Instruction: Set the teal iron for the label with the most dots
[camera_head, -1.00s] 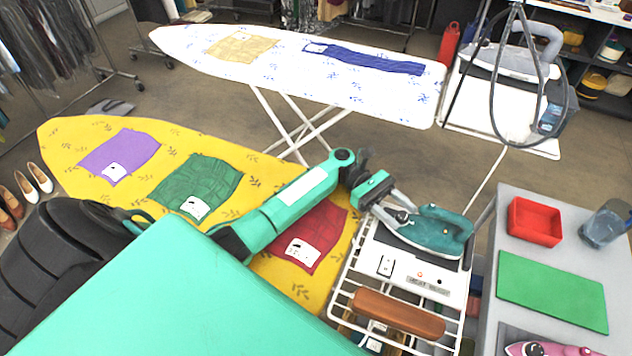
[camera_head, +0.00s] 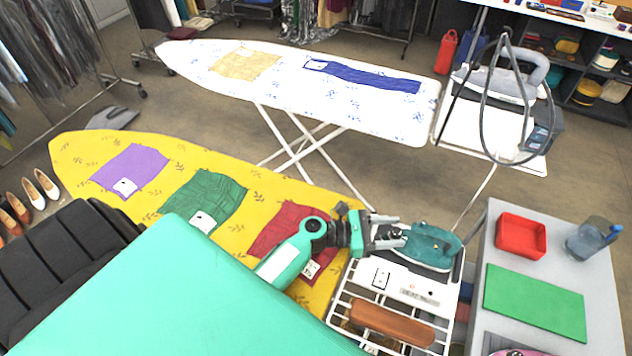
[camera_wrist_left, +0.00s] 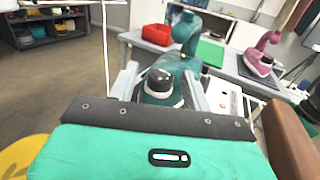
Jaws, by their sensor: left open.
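The teal iron (camera_head: 432,247) rests on a plate at the far end of the white wire rack, beside the yellow ironing board. My left gripper (camera_head: 402,236) is open at its near left side. In the left wrist view the iron (camera_wrist_left: 160,88) lies between the two open fingers, with its dark dial facing me; contact cannot be told. Purple (camera_head: 130,170), green (camera_head: 205,195) and red (camera_head: 290,228) cloths lie on the yellow board (camera_head: 90,150), each with a white label. The label dots are too small to count. My arm partly covers the red cloth. My right gripper is not in view.
A wooden-brown block (camera_head: 392,322) lies on the rack's near end. A grey table (camera_head: 570,270) at right holds a red tray (camera_head: 521,236), a green mat (camera_head: 535,302) and a blue jug (camera_head: 590,238). A white ironing board (camera_head: 300,95) stands behind.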

